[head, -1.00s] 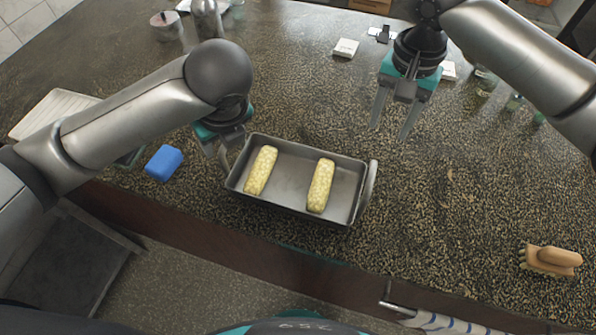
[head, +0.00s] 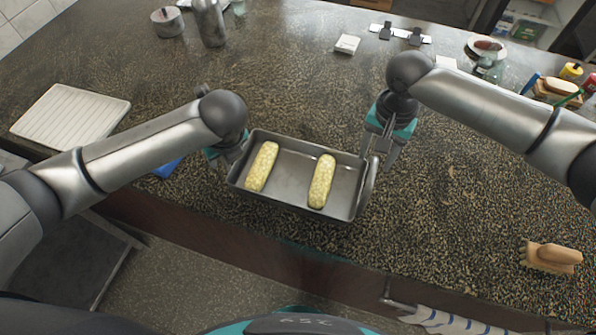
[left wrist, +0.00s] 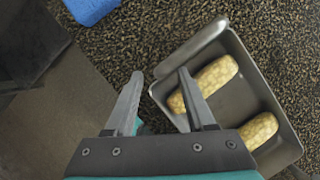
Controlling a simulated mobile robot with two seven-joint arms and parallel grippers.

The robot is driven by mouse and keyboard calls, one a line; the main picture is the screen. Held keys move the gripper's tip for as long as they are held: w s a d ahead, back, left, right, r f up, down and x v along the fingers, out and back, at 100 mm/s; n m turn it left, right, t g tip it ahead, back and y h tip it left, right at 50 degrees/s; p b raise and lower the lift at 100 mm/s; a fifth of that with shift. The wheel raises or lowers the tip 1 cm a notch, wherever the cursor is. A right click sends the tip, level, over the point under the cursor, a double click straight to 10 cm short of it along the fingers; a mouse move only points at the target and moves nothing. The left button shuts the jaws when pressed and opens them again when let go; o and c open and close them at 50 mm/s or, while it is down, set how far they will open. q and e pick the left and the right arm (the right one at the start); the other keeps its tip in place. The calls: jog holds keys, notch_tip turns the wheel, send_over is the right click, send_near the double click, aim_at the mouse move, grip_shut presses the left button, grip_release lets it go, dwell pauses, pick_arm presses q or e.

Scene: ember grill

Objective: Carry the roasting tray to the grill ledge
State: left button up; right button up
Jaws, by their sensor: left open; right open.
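The grey roasting tray (head: 291,185) sits on the speckled counter near its front edge, with two yellow corn cobs (head: 262,167) (head: 321,181) in it. My right gripper (head: 378,156) is open at the tray's right handle (head: 369,182), with no clear contact visible. My left gripper (head: 226,157) is at the tray's left end, partly hidden by its own arm. In the left wrist view its fingers (left wrist: 160,80) are open and empty, beside the tray's handle (left wrist: 192,49) and wall. I cannot pick out the grill ledge.
A blue block (head: 166,168) lies left of the tray, partly behind my left arm. A white ribbed board (head: 70,118) lies farther left. A wooden brush (head: 551,257) lies at the right. Bottles and a plate (head: 487,47) stand at the back right.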

pick_arm(q)
jog(key=shift+x, duration=1.75)
pick_arm(e)
jog(key=shift+f, duration=1.75)
pick_arm(q)
grip_shut()
pick_arm(e)
grip_shut()
pick_arm(q)
jog(key=shift+w+r, duration=0.1)
pick_arm(e)
jog(key=shift+w+r, duration=0.1)
